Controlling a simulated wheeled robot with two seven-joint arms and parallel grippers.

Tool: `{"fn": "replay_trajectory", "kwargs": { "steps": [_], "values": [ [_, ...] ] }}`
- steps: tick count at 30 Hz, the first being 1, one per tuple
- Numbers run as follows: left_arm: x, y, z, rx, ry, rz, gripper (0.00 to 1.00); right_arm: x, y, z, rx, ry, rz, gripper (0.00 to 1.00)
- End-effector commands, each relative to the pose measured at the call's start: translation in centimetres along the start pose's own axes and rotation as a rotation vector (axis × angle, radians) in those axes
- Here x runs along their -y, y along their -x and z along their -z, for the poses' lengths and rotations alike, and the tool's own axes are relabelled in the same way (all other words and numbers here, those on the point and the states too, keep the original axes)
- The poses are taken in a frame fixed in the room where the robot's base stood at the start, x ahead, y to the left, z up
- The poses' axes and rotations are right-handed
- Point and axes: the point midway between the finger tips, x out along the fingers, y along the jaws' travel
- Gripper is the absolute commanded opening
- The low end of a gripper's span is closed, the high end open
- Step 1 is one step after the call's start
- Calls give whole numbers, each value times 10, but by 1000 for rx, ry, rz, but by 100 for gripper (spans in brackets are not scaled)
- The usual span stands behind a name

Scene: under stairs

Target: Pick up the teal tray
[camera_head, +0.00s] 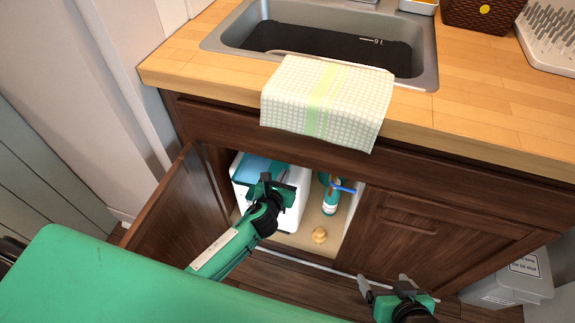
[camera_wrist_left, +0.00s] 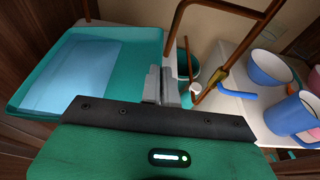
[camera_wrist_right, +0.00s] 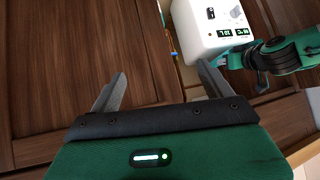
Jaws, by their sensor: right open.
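The teal tray (camera_wrist_left: 135,52) lies flat in the left wrist view, with a lighter blue sheet-like area inside it. In the head view the tray (camera_head: 257,167) is on top of a white box inside the open sink cabinet, partly hidden by my left gripper. My left gripper (camera_head: 268,184) is at the tray's right edge; its fingers (camera_wrist_left: 161,86) are close together on the rim. My right gripper (camera_head: 385,287) is open and empty in front of the closed right cabinet door; its fingers also show apart in the right wrist view (camera_wrist_right: 160,92).
The white box (camera_wrist_right: 210,28) has a display and knob. A teal bottle (camera_head: 330,203) and a small tan object (camera_head: 319,235) are right of it. The open door (camera_head: 178,212) stands left of my left arm. Blue cups (camera_wrist_left: 268,68) stand right in the left wrist view.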

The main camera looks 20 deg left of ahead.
Motion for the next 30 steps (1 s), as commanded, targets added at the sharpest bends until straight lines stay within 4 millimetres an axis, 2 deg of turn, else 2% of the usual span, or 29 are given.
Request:
{"fn": "replay_trajectory", "kwargs": {
  "steps": [6, 15, 21, 30],
  "values": [
    [0, 31, 9, -2, -2, 0, 0, -10, 10, -4, 85, -3, -29, 82],
    [0, 64, 19, -1, -1, 0, 0, -18, 17, -8, 146, -6, -49, 82],
    [0, 78, 24, -1, -1, 0, 0, -19, 18, -10, 159, -7, -52, 82],
    [0, 90, 27, 0, 0, 0, 0, -20, 19, -10, 166, -8, -54, 82]
  ]
}}
